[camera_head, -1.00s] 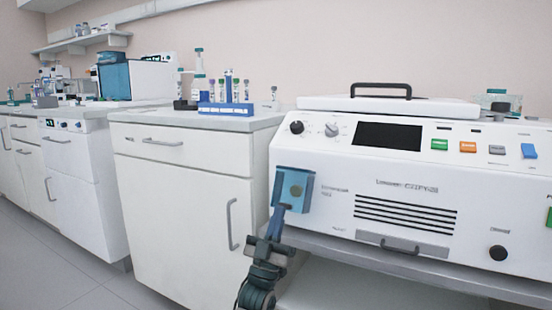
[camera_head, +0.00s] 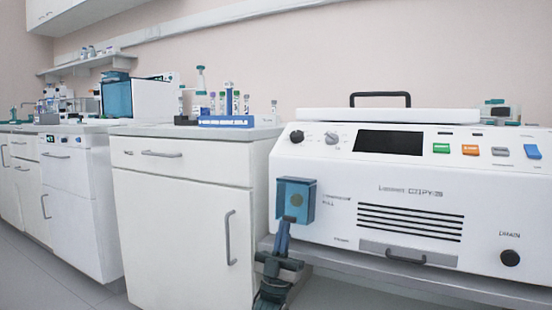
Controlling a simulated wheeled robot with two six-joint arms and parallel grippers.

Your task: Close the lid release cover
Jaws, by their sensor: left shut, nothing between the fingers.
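A blue translucent lid release cover (camera_head: 296,200) sits on the left of the front face of a white machine (camera_head: 330,235). A round tan part shows through it. It looks nearly flat against the face, but I cannot tell whether it is fully closed. My left gripper (camera_head: 284,226) comes up from below with its blue fingers shut and empty. Its tips are at the cover's lower edge, and I cannot tell whether they touch it. My right gripper is not in view.
The machine has a lid with a black handle (camera_head: 380,99), a dark screen (camera_head: 388,142) and coloured buttons. It stands on a grey shelf (camera_head: 400,280). To the left is a white cabinet (camera_head: 185,225) with a blue tube rack (camera_head: 226,121) on top. Floor is free at lower left.

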